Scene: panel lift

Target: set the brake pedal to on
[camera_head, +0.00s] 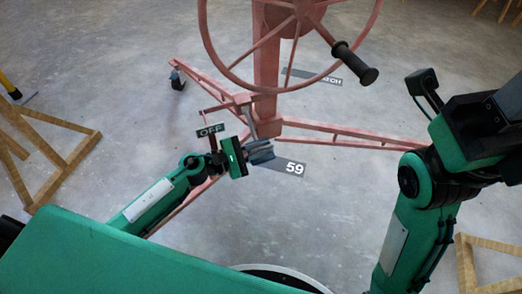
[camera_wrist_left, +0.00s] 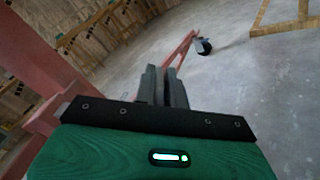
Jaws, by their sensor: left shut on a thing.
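The panel lift (camera_head: 266,80) is a red-pink frame with a mast and splayed legs. A grey bar, which looks like the brake pedal (camera_head: 250,121), runs down from the mast's foot towards my left gripper (camera_head: 262,152). That gripper is low beside the base, its fingers pointing right. In the left wrist view its two dark fingers (camera_wrist_left: 163,86) are close together; what lies between them is mostly hidden.
A large red handwheel (camera_head: 290,40) with a black handle (camera_head: 355,63) hangs above the base. Wooden trestles (camera_head: 45,150) stand at the left and lower right. Open concrete floor surrounds the lift.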

